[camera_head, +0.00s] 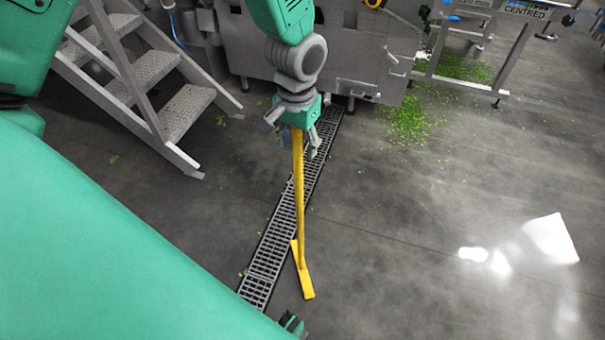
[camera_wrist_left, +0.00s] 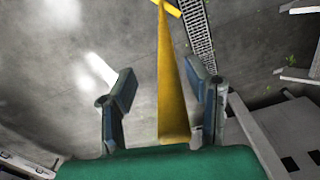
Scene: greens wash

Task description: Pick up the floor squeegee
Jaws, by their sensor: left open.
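The yellow floor squeegee (camera_head: 299,200) stands up from the floor with its yellow head (camera_head: 305,280) resting beside the drain grate. My left gripper (camera_head: 294,133) is at the top of its handle, fingers open on either side. In the left wrist view the handle (camera_wrist_left: 172,95) runs between the two open fingers of the left gripper (camera_wrist_left: 165,98), with visible gaps to both fingers. My right gripper cannot be made out.
A metal drain grate (camera_head: 275,240) runs along the floor under the squeegee. Metal steps (camera_head: 150,75) stand at the upper left, and a steel machine (camera_head: 375,55) stands behind the gripper. Green leaf scraps (camera_head: 407,125) lie on the floor. The floor at right is mostly clear.

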